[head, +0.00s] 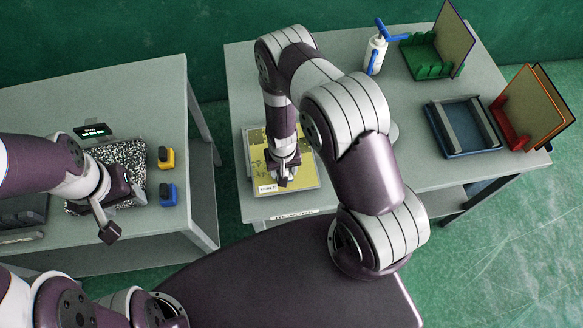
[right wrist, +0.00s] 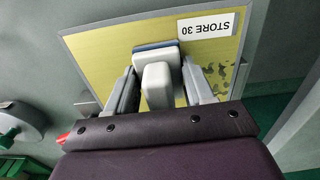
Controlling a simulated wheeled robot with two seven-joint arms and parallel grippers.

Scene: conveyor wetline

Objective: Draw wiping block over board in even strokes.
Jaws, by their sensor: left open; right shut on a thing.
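The board (head: 262,163) is a yellow panel lying on the right-hand table, with a white "STORE 30" label at its near edge. It also fills the upper middle of the right wrist view (right wrist: 105,47). Dark olive patches mark part of its face. My right gripper (right wrist: 160,75) is shut on the wiping block (right wrist: 157,86), which has a white grip and a blue-grey base. The block is over the board; whether it touches cannot be told. In the head view my right gripper (head: 284,172) hides the block. My left gripper (head: 122,210) is open and empty, above the left table.
A speckled slab (head: 127,157), a small display (head: 93,131), a yellow block (head: 166,158) and a blue block (head: 168,195) sit on the left table. A spray bottle (head: 376,54), green rack (head: 426,60), blue tray (head: 477,149) and red rack (head: 509,128) stand right of the board.

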